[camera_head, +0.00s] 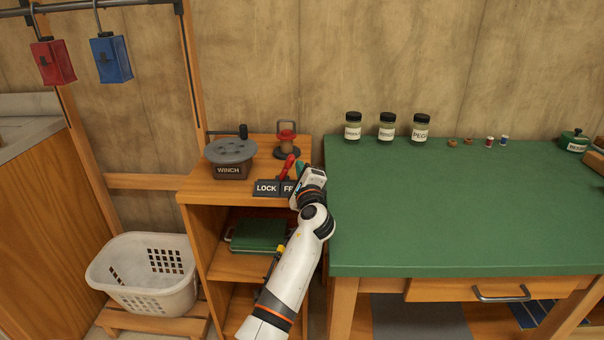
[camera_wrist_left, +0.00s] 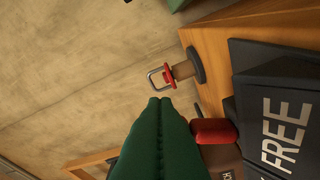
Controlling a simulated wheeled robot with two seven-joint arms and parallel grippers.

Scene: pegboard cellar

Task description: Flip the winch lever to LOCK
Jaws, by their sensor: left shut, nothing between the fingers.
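The red winch lever (camera_head: 287,166) rises at the sign plate (camera_head: 266,188), which reads LOCK on the left and FREE, partly hidden, on the right. The lever leans up to the right. My left gripper (camera_head: 299,167), with green fingers, is just right of the lever. In the left wrist view its fingers (camera_wrist_left: 160,105) are shut and empty. The lever's red grip (camera_wrist_left: 213,131) shows right beside them; I cannot tell whether they touch. The FREE half of the plate (camera_wrist_left: 250,105) is there too. The winch drum (camera_head: 231,154) stands left on the shelf top. My right gripper is not in view.
A red-topped fitting with a metal loop (camera_head: 287,143) stands behind the lever, near the wall. A green workbench (camera_head: 450,215) with jars adjoins on the right. A white basket (camera_head: 145,290) sits low on the left.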

